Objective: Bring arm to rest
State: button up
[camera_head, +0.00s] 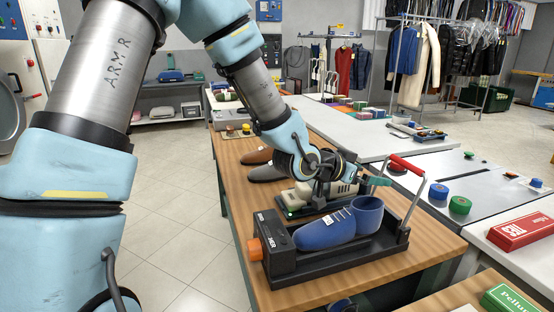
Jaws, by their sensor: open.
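My arm reaches from the left over the wooden bench (228,152). My gripper (322,196) is open at its end, above and behind a blue shoe (326,232). I see nothing held in it, though its fingertips are small and partly hard to make out. The shoe rests in a black shoe device (283,262) with an orange knob and a red-handled bar. A beige machine (296,197) on a dark base stands just behind the shoe, close to my gripper and partly covered by it.
A brown shoe (257,156) and a dark shoe (266,173) lie farther back on the bench. Grey counters (478,179) stand to the right, with a red box (520,231) and a green box (510,299) nearby. Open tiled floor (180,215) lies left of the bench.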

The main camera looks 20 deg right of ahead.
jog(key=w+a+f+n+t+y, duration=0.1)
jog(key=w+a+f+n+y, duration=0.2)
jog(key=a, duration=0.5)
jog(key=w+a+n+t+y, duration=0.1)
jog(key=w+a+y, duration=0.1)
jog(key=w+a, duration=0.45)
jog(key=w+a+f+n+t+y, duration=0.1)
jog(key=w+a+f+n+y, duration=0.15)
jog(key=a, duration=0.65)
jog(key=s+a+n+g+y, duration=0.2)
jog(key=s+a+n, duration=0.2)
jog(key=a, duration=0.8)
jog(key=s+a+r+n+g+y, duration=0.1)
jog(key=s+a+n+y, duration=0.2)
jog(key=a, duration=1)
jog(key=shift+s+a+r+n+g, duration=0.2)
jog(key=shift+s+a+n+g, duration=0.15)
jog(key=shift+s+n, duration=0.3)
jog(key=shift+w+y, duration=0.15)
jog(key=shift+y, duration=0.1)
